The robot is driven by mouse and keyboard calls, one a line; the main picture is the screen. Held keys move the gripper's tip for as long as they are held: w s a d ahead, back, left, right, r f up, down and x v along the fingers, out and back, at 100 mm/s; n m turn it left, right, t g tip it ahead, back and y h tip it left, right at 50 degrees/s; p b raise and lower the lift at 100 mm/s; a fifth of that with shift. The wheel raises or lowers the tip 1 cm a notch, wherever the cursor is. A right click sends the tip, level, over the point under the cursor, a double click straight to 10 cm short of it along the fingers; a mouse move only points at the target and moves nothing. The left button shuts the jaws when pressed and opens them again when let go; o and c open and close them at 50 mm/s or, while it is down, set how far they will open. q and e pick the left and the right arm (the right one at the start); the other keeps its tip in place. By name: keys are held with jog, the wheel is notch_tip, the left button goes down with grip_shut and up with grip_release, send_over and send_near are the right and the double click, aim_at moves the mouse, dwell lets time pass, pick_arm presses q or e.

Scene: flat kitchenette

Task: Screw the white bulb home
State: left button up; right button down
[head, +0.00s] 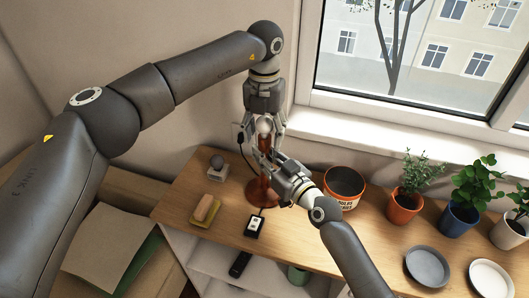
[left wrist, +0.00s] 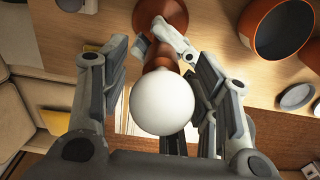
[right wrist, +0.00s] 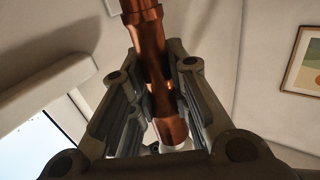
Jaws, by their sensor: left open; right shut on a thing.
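The white bulb (head: 264,124) sits at the top of a copper-coloured lamp (head: 261,192) standing on the wooden counter. My left gripper (head: 263,132) points down over the bulb. In the left wrist view the round white bulb (left wrist: 161,103) lies between the two spread fingers (left wrist: 158,95), with gaps at both sides. My right gripper (head: 270,163) reaches in from the front, shut on the lamp's stem. In the right wrist view the copper stem (right wrist: 153,62) runs between its fingers (right wrist: 165,95), and a sliver of white (right wrist: 179,144) shows at the stem's end. The bulb's thread is hidden.
A grey ball-shaped bulb on a small white box (head: 217,172), a sponge stack (head: 205,211) and a dark device (head: 255,225) lie left and front. An orange-rimmed tin (head: 344,188) stands right of the lamp. Potted plants (head: 408,203) and plates (head: 427,266) are farther right.

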pick_arm(q)
jog(key=shift+f, duration=0.3)
jog(key=c, duration=1.2)
jog(key=shift+m, duration=0.4)
jog(key=shift+c, duration=0.2)
pick_arm(e)
jog(key=shift+d, duration=0.1)
pick_arm(q)
jog(key=o, duration=1.2)
jog(key=shift+o, duration=0.2)
jog(key=shift+r, duration=0.15)
notch_tip(320, 180, up, 12)
jog(key=shift+f, duration=0.1)
